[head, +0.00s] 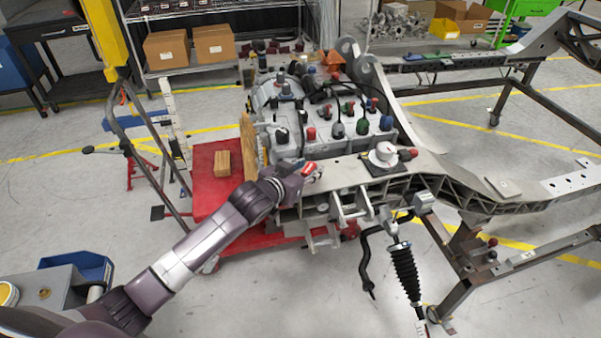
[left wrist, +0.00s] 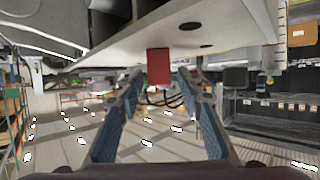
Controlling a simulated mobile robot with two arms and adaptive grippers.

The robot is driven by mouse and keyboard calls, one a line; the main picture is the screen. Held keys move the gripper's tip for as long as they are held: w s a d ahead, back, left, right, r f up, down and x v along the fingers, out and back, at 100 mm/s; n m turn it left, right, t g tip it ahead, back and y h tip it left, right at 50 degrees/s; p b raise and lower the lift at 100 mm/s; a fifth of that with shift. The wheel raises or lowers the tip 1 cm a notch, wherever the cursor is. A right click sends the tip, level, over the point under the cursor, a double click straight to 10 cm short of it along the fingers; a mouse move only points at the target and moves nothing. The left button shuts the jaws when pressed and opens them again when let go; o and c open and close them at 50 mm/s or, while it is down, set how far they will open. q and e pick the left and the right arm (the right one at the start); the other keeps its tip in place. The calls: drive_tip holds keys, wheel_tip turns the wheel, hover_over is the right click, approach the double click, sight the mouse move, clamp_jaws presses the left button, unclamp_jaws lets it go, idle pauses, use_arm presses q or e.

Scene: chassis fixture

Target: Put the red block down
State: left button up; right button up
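The red block (head: 308,168) is at the tip of my left gripper (head: 303,174), by the near left end of the grey chassis (head: 345,176). In the left wrist view, which looks upside down, the red block (left wrist: 158,67) meets the pale flat face of the chassis (left wrist: 225,28). The two blue-padded fingers stand apart on either side of it, with a visible gap at each side. The left gripper is open. How far the block lies between the fingertips is hard to tell. My right gripper is in neither view.
A red cart (head: 204,170) with a wooden block (head: 222,163) stands left of the chassis. Knobbed machinery (head: 330,115) is just behind the gripper. A white round part (head: 382,154) sits on the chassis to the right. Open floor lies in front.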

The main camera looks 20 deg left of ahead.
use_arm(q)
drive_tip(key=v, duration=1.1)
drive_tip(key=shift+s+r+b, duration=0.15)
drive_tip(key=shift+s+b, duration=0.25)
drive_tip(key=shift+b, duration=0.05)
drive_tip(key=s+d+f+g+y, duration=0.1)
drive_tip(key=s+f+g, duration=0.2)
drive_tip(key=s+f, duration=0.5)
drive_tip(key=s+f+g+y, duration=0.1)
drive_tip(key=s+f+g, duration=0.3)
drive_tip(key=s, duration=0.8)
drive_tip(key=s+d+f+g, duration=0.1)
drive_tip(key=s+f+g, duration=0.2)
drive_tip(key=s+f, duration=0.5)
drive_tip(key=s+f+g, duration=0.1)
drive_tip(key=s+f, duration=0.1)
drive_tip(key=f, duration=1.1)
drive_tip(key=s+f, duration=0.2)
drive_tip(key=f, duration=1)
drive_tip(key=s+a+f, duration=0.1)
drive_tip(key=s+f, duration=0.6)
drive_tip(key=s, duration=0.1)
drive_tip(key=s+a+f+g, duration=0.1)
drive_tip(key=s+a+f, duration=0.1)
drive_tip(key=s+f, duration=0.6)
drive_tip(key=shift+s+a+y, duration=0.3)
drive_tip(key=shift+s, duration=0.2)
